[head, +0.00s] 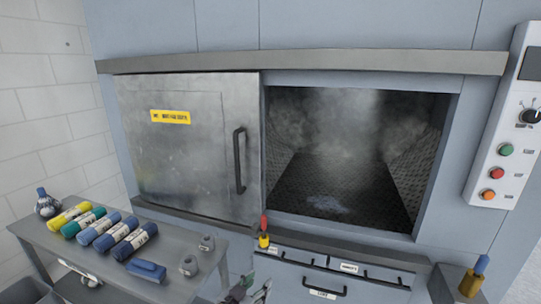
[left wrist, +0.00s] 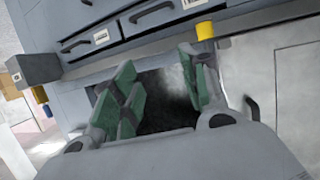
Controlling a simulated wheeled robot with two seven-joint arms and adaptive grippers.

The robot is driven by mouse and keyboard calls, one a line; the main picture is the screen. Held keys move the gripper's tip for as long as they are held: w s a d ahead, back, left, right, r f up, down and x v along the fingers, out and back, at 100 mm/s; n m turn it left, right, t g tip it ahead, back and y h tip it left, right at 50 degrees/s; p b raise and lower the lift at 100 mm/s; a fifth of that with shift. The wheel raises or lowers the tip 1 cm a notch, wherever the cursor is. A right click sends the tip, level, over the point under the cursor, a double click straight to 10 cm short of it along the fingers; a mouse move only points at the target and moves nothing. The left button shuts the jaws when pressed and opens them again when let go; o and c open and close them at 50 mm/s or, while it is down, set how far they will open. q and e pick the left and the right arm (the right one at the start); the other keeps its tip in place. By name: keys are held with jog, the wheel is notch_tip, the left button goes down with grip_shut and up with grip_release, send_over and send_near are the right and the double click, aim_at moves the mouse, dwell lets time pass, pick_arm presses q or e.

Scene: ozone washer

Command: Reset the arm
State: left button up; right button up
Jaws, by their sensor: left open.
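My left gripper (head: 251,290) is at the bottom edge of the head view, in front of the washer and below its sill. Its two green-padded fingers stand apart and empty in the left wrist view (left wrist: 165,88). Only the fingertips show in the head view; the rest of the left arm is cut off. My right arm and gripper are in neither view. The washer's grey metal door (head: 185,150) is slid to the left, with a black handle (head: 239,160). The dark chamber (head: 340,185) stands open, with haze inside.
A grey side table (head: 185,245) at the left holds several rolled cloths and small bottles. A yellow holder (head: 264,241) sits on the sill, and another (head: 470,283) is at the right. A control panel (head: 505,130) is at right. Drawers (head: 325,284) lie below the chamber.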

pick_arm(q)
jog(key=s+a+f+n+g+y, duration=0.25)
jog(key=s+a+f+g, duration=0.2)
jog(key=s+a, duration=0.55)
jog(key=s+a+f+n+g+y, duration=0.1)
jog(key=s+a+f+g+y, duration=0.35)
jog(key=s+a, duration=0.55)
jog(key=s+d+f+g, duration=0.1)
jog(key=s+f, duration=0.2)
jog(key=f, duration=1.4)
jog(key=s+d+f, duration=0.1)
jog(key=s+f, duration=0.1)
jog(key=f, duration=1.5)
jog(key=s+a+f, duration=0.2)
jog(key=s+f, duration=0.7)
jog(key=s, duration=0.2)
jog(key=s+a+f+g, duration=0.1)
jog(key=s+a+f, duration=0.1)
jog(key=s+f, duration=0.7)
jog(key=shift+s+a+f, duration=0.15)
jog(key=shift+s+f, duration=0.15)
jog(key=shift+s, duration=0.75)
